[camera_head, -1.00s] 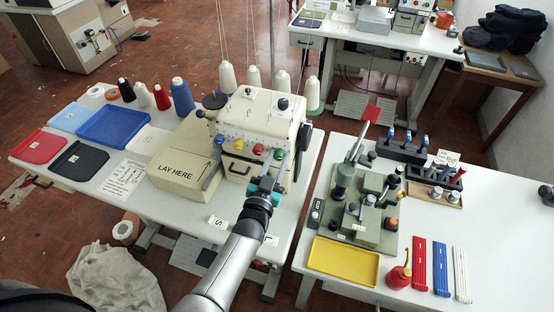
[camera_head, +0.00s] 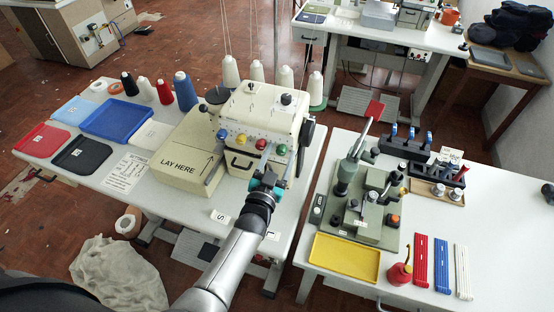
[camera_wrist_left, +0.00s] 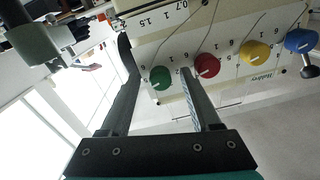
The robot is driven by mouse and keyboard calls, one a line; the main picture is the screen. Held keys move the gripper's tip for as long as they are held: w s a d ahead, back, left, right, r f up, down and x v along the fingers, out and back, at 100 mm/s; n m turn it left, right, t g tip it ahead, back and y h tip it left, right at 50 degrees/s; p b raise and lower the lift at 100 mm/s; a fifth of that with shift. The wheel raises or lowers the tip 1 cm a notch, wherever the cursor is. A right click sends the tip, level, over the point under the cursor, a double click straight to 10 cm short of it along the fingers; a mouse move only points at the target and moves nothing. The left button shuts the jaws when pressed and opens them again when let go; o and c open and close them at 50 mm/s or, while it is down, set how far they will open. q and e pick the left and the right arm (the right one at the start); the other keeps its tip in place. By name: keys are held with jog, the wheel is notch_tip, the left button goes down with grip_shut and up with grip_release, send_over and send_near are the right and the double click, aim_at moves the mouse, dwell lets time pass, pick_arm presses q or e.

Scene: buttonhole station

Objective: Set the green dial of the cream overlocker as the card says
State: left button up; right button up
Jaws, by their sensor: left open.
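The cream overlocker (camera_head: 262,104) stands on the left table with a row of coloured dials on its front. The green dial (camera_head: 282,149) is the rightmost in the head view; it also shows in the left wrist view (camera_wrist_left: 160,77). My left gripper (camera_head: 271,168) is at the machine's front by this dial. In the left wrist view my left gripper (camera_wrist_left: 157,60) is open, with the green dial between its two fingers; contact cannot be told. A white printed card (camera_head: 127,173) lies on the table, its text too small to read. My right gripper is not in view.
The red dial (camera_wrist_left: 207,66) sits close beside the right finger in the wrist view, with the yellow dial (camera_wrist_left: 255,54) and blue dial (camera_wrist_left: 300,41) beyond. The LAY HERE block (camera_head: 181,163) is left of my arm. A grey-green machine (camera_head: 368,205) stands on the right table.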

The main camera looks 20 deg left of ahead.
pick_arm(q)
jog(key=s, duration=1.5)
jog(key=shift+f, duration=0.1)
jog(key=s+a+r+g, duration=0.2)
jog(key=s+r+g, duration=0.1)
jog(key=s+g, duration=1.15)
notch_tip(320, 180, down, 32)
jog(key=s+g+b, duration=0.2)
jog(key=b, duration=0.6)
jog(key=s+a+f+b, duration=0.1)
jog(key=s+f+b, duration=0.2)
jog(key=s+f, duration=0.4)
jog(key=s+a+f+b, duration=0.1)
jog(key=s+f+b, duration=0.3)
jog(key=s+f, duration=0.4)
notch_tip(320, 180, down, 5)
jog(key=shift+r+g, duration=0.1)
jog(key=shift+g, duration=0.25)
